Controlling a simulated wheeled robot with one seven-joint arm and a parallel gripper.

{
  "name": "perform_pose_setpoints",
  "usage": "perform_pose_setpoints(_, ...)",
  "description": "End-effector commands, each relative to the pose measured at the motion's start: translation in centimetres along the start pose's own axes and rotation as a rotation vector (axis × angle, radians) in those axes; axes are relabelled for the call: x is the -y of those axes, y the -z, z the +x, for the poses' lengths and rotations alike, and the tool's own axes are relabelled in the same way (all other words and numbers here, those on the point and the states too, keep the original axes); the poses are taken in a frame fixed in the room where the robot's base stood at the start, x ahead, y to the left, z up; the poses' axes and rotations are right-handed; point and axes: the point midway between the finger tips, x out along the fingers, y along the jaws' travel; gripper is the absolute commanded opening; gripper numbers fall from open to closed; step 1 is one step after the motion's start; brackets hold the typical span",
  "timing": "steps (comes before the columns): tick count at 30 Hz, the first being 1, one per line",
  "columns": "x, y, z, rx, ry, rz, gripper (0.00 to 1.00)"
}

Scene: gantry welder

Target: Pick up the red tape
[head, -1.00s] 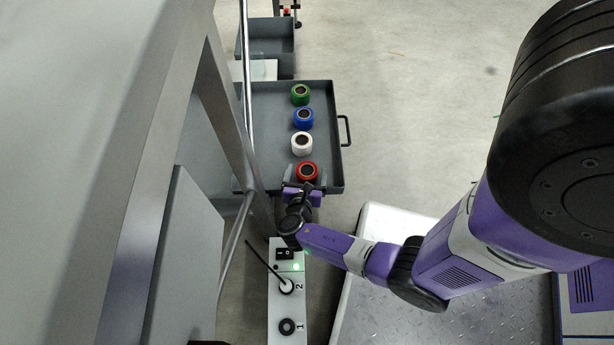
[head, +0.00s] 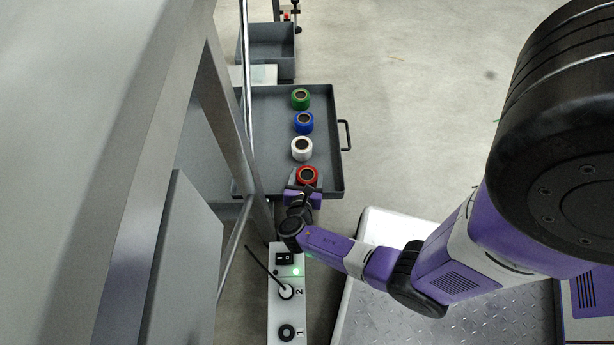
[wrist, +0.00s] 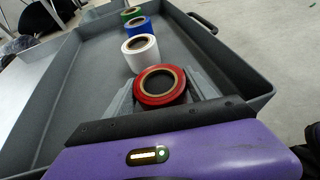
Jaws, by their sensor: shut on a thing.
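The red tape (head: 307,174) is a roll at the near end of a row of tapes in a grey tray (head: 262,160). My gripper (head: 306,179) is at the tray's near edge, with its fingers on both sides of the red tape. In the wrist view the red tape (wrist: 160,87) sits between the grey fingers (wrist: 162,93), and the gripper is shut on it. The roll's hole faces up. I cannot tell whether its underside touches the tray floor.
White (head: 302,149), blue (head: 303,122) and green (head: 300,98) tapes stand in a line beyond the red one. The tray has raised walls and a handle (head: 346,134) on the right. A power strip (head: 287,320) lies nearer, and a metal frame (head: 225,110) stands at left.

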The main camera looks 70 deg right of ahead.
Motion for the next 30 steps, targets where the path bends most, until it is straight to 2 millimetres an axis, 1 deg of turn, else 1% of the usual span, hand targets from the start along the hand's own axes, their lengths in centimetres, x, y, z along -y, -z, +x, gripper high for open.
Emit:
perform_pose_setpoints(5, 0.0, -1.2, -0.5, 0.002, 0.0, 0.002, 0.17)
perform_pose_setpoints(10, 0.0, -3.4, -1.4, 0.002, 0.0, 0.002, 0.17)
perform_pose_setpoints(14, 0.0, -6.2, -2.6, 0.002, -0.001, 0.002, 0.17)
perform_pose_setpoints(21, 0.0, -12.3, -5.1, 0.002, -0.001, 0.003, 0.17)
perform_pose_setpoints(24, 0.0, -14.4, -6.0, 0.001, -0.002, 0.002, 0.17)
perform_pose_setpoints(27, -0.1, -16.1, -6.7, 0.002, -0.002, 0.002, 0.17)
perform_pose_setpoints(30, 0.0, -17.3, -7.2, 0.001, -0.001, 0.002, 0.17)
